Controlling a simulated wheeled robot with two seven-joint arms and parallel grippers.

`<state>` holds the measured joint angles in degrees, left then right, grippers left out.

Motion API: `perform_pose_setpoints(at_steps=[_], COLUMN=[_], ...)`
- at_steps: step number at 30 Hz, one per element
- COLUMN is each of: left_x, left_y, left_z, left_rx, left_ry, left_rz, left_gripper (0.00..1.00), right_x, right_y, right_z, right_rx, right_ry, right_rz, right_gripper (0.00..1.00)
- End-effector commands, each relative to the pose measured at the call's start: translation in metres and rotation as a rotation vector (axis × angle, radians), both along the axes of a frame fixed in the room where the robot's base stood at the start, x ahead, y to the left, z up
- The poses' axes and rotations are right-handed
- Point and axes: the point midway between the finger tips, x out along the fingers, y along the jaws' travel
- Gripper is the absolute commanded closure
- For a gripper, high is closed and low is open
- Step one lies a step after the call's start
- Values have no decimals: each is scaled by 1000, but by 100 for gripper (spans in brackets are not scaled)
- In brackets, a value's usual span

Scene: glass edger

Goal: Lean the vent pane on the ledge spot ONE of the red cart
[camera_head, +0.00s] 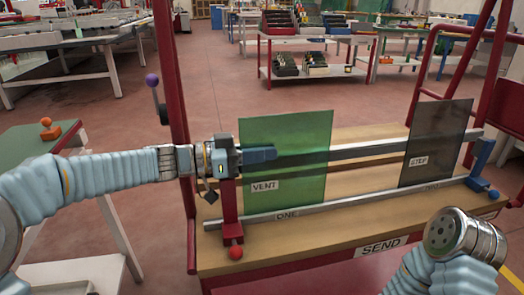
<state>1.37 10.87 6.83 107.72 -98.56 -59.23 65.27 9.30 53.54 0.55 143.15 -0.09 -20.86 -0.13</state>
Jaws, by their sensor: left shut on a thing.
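The green vent pane (308,172), labelled VENT, stands nearly upright at ledge spot ONE (287,216) of the red cart (187,90). Its lower edge is at the silver ledge rail, and the back rail shows behind it. My left gripper (257,155) is shut on the pane's left edge. A dark pane (435,145), labelled STEP, leans at the right end of the ledge. My right arm's end shows at the lower right; its fingers are not visible.
A red post with a red knob (235,253) stands at the ledge's left end, and a blue bracket (481,165) at its right end. A SEND label (381,246) is on the cart's front. A green-topped table (30,150) stands at left. Ledge room lies between the panes.

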Motion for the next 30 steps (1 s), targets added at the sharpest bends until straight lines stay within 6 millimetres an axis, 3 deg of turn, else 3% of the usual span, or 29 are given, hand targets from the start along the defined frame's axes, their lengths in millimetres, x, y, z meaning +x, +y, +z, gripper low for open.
perform_pose_setpoints(at_steps=[19, 20, 25, 30], left_x=[1, 1, 2, 2], left_y=[1, 1, 2, 2], left_z=[-15, -15, -16, -16], left_rx=[5, 5, 6, 7], left_ry=[16, 16, 18, 19], left_rz=[3, 4, 4, 6], left_gripper=[100, 86, 60, 60], right_x=[0, 0, 0, 0], right_y=[0, 0, 0, 0], right_z=[-3, -3, -4, -4], right_rx=[0, 0, 0, 0], right_ry=[0, 0, 0, 0], right_rz=[0, 0, 0, 0], right_gripper=[55, 55, 55, 55])
